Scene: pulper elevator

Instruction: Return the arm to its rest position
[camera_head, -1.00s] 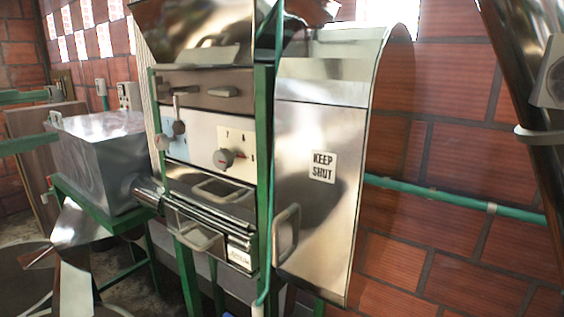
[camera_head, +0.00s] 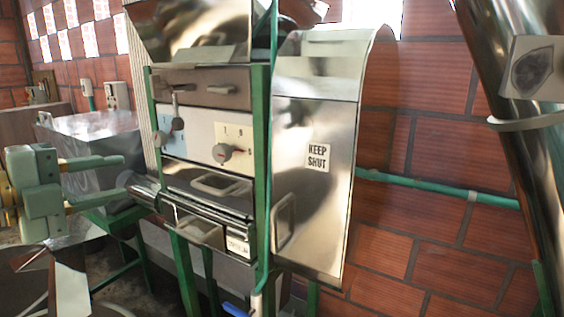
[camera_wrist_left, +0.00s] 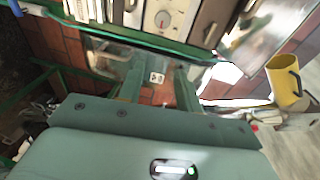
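My left gripper (camera_head: 125,176) reaches in from the left in the head view. Its two green fingers are apart with nothing between them. It is in front of the metal box on the left, as seen from the head, and left of the machine's drawers; the distance in depth is hard to tell. In the left wrist view the same gripper (camera_wrist_left: 159,66) shows both fingers spread and empty, with the machine's dial panel (camera_wrist_left: 165,18) beyond. My right gripper is not in view.
The steel machine (camera_head: 318,215) with a KEEP SHUT sign (camera_head: 317,156) stands ahead. A metal box (camera_head: 95,127) is at left, and a large pipe (camera_head: 515,150) slants down at right. A yellow jug (camera_wrist_left: 284,82) shows in the wrist view.

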